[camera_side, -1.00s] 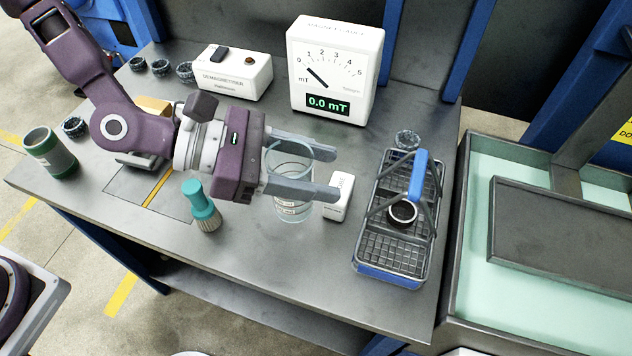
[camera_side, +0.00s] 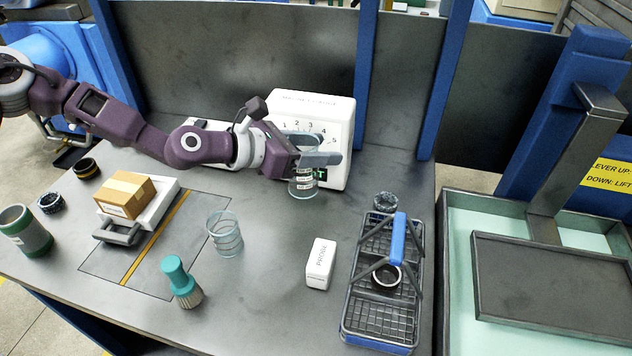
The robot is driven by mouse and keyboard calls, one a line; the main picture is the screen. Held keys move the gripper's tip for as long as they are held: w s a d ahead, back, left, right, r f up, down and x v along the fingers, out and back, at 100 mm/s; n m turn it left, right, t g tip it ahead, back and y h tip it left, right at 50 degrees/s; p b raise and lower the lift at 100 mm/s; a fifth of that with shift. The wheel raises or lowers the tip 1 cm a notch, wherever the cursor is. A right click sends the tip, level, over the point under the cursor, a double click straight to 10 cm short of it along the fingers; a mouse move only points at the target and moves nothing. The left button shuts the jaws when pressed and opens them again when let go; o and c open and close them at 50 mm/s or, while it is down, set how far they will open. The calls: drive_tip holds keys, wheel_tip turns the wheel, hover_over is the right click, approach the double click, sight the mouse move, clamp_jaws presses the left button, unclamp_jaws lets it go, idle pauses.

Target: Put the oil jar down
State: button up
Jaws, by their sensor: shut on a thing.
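My gripper (camera_side: 322,152) is shut on a clear glass jar (camera_side: 304,183) with small labels, which I take to be the oil jar. The jar is upright, directly in front of the white gauge box (camera_side: 341,124). Its upper part is partly hidden by the fingers. I cannot tell whether its base touches the table. A second clear glass jar (camera_side: 226,238) with ring lines stands upright on the table to the left and nearer the camera, apart from my gripper.
A white probe block (camera_side: 320,265) and a wire basket with a blue handle (camera_side: 398,240) stand to the right. A teal brush (camera_side: 178,275) stands at the front. A cardboard box (camera_side: 126,194) sits on a scale at left. The table between jar and probe block is clear.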

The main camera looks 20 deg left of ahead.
wheel_tip(320, 180, down, 7)
drive_tip(key=shift+f, duration=0.15)
drive_tip(key=shift+f, duration=0.15)
drive_tip(key=o, duration=1.1)
drive_tip(key=shift+r, duration=0.25)
drive_tip(key=v, duration=1.2)
drive_tip(key=shift+f, duration=0.15)
